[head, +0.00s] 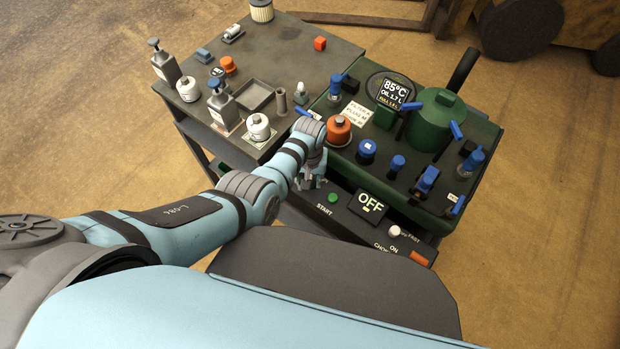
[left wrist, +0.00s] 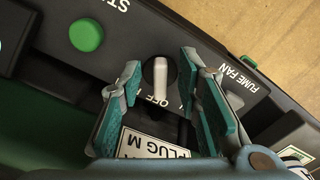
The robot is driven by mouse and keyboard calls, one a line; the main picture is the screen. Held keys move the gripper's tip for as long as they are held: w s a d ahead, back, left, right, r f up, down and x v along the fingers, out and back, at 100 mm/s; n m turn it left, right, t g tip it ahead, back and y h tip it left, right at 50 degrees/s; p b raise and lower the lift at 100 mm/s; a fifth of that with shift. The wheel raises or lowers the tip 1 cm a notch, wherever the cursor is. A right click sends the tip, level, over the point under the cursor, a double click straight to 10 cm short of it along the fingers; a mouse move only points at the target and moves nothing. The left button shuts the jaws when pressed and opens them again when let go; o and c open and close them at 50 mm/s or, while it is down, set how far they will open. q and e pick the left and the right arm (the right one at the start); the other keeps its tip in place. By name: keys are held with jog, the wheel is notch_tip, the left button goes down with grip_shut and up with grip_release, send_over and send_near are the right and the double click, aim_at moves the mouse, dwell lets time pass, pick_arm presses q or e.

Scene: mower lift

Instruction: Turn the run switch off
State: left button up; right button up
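The run switch (left wrist: 159,72) shows in the left wrist view as a pale toggle lever on a round dark base in the black panel. Lettering reading "OFF" lies just beside it, partly hidden by my fingers. My left gripper (left wrist: 163,80) is open, with its teal-padded fingers on either side of the lever. I cannot tell whether a pad touches it. In the head view my left gripper (head: 312,172) is over the left end of the front panel and hides the switch. A display (head: 370,203) on that panel reads "OFF". My right gripper is not in view.
A green start button (left wrist: 86,35) is left of the switch in the wrist view; it also shows in the head view (head: 332,197). The green machine (head: 485,135) carries blue valves and an orange knob (head: 339,130). A grey bench (head: 285,55) with bottles stands behind.

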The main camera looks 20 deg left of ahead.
pick_arm(q)
notch_tip(320, 180, up, 12)
dwell(0.4)
